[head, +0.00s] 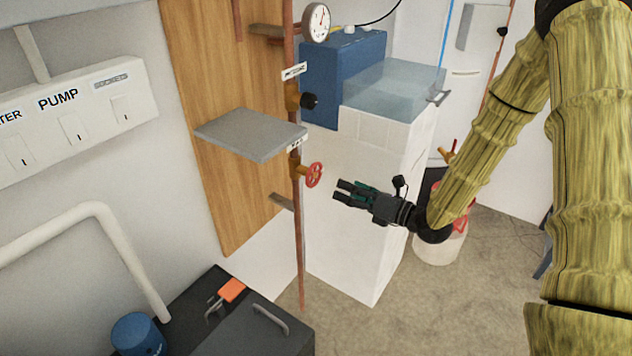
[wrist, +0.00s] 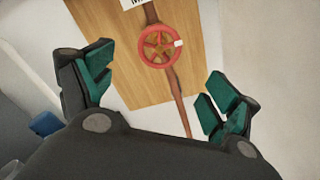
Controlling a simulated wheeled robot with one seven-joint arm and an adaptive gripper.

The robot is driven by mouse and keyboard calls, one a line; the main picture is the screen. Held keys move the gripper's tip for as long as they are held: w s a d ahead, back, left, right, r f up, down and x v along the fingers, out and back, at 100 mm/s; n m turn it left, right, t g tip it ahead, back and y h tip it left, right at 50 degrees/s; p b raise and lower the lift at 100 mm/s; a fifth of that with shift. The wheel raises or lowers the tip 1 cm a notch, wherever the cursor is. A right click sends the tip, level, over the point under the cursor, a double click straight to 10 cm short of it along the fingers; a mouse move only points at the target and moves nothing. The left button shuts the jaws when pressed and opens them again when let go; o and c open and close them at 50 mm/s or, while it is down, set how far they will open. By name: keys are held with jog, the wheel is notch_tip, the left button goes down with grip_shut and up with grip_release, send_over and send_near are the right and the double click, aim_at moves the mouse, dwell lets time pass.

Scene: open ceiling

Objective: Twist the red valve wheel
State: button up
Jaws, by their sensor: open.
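The red valve wheel (head: 314,175) sits on a brass valve on the vertical copper pipe (head: 299,235), just below the grey shelf. In the wrist view the wheel (wrist: 159,46) is seen face-on, with spokes and a small white mark on its right rim. My gripper (head: 352,191) is to the right of the wheel and a little lower in the head view, apart from it. Its green-padded fingers (wrist: 162,90) are spread open and empty, with the wheel ahead of the gap between them.
A grey shelf (head: 252,133) juts out above the wheel. A black knob (head: 309,101) and a gauge (head: 317,22) are higher on the pipe. A white tiled block with a clear tank (head: 395,86) stands behind. A dark box (head: 255,332) with an orange-handled item (head: 232,290) is below.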

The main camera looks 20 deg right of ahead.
aim_at(316, 176)
jog(key=x, duration=1.1)
jog(key=shift+r, duration=0.1)
jog(key=c, duration=1)
